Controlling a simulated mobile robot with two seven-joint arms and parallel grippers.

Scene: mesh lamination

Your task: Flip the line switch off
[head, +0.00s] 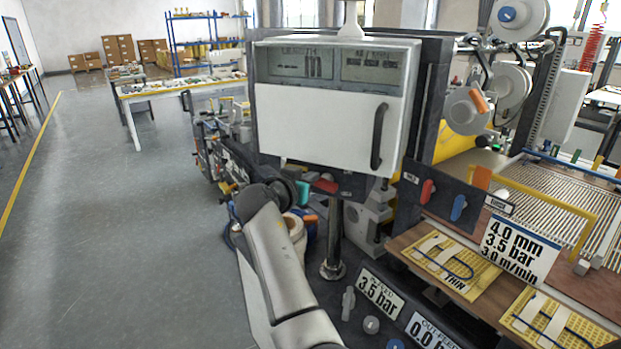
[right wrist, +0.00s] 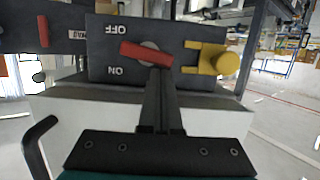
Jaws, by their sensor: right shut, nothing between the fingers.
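The line switch has a red handle (right wrist: 131,51) on a dark plate in the right wrist view. The handle lies nearly level, tilted slightly, with upside-down OFF lettering above and ON below its left part. I cannot tell its setting from this. My right gripper (right wrist: 158,78) is shut and empty, its fingertips at the handle's right part; contact is not clear. In the head view my right gripper (head: 303,192) is beside the red handle (head: 325,186), below the white display cabinet (head: 320,125); its fingertips are hard to make out. My left gripper is not in view.
A yellow hasp-like part (right wrist: 213,60) sits right of the handle. The cabinet's black handle (head: 379,136) hangs above. Red (head: 427,191) and blue (head: 459,207) levers stand to the right. A metal post (head: 334,235) stands below the cabinet. Open floor (head: 100,220) lies left.

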